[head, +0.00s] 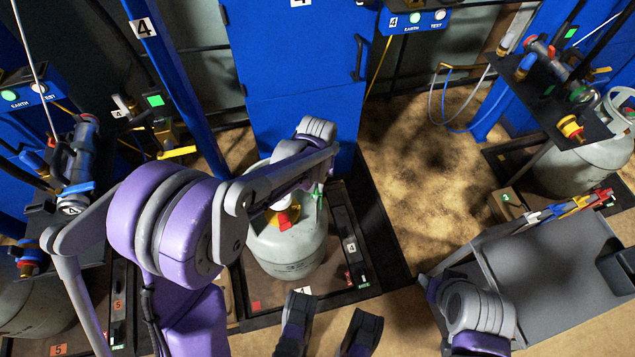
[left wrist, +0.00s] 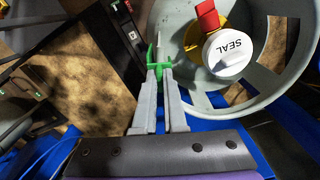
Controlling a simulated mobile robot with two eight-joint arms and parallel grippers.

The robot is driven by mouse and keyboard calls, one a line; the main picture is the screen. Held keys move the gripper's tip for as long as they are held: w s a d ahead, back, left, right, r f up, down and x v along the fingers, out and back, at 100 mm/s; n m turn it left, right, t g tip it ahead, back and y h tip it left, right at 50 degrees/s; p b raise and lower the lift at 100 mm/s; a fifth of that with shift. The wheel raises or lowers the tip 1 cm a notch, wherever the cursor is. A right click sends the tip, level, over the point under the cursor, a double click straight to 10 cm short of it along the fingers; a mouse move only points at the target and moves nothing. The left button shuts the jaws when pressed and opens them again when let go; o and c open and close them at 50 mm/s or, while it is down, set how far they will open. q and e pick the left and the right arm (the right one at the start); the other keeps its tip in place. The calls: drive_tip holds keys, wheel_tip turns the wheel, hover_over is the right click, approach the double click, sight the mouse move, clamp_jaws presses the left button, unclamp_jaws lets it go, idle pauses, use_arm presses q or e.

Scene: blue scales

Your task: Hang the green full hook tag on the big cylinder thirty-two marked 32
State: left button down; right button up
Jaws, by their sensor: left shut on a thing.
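The grey cylinder (head: 285,250) stands on the middle scale, with a red and yellow valve inside its collar. The collar (left wrist: 183,85) fills the right of the left wrist view, around a white cap reading SEAL (left wrist: 230,52). I cannot read a 32 on it. My left gripper (left wrist: 158,72) is shut on the green tag (left wrist: 154,62), just outside the collar wall; I cannot tell whether the tag touches it. In the head view the tag (head: 318,190) is a small green patch beside the collar, mostly hidden by my arm.
The middle scale's dark platform (head: 376,250) surrounds the cylinder, with a blue cabinet (head: 290,60) behind. Another grey cylinder (head: 570,168) stands at right. A grey table (head: 560,275) carries red, yellow and blue tags (head: 575,207) along its far edge. Floor between is clear.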

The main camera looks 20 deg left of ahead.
use_arm(q)
drive_tip(key=shift+w+f, duration=0.1)
drive_tip(key=shift+f, duration=0.25)
drive_tip(key=c, duration=0.9)
unclamp_jaws()
drive_tip(key=shift+r, duration=0.15)
drive_tip(key=shift+r+p, duration=2.25)
drive_tip(key=shift+r, duration=1.45)
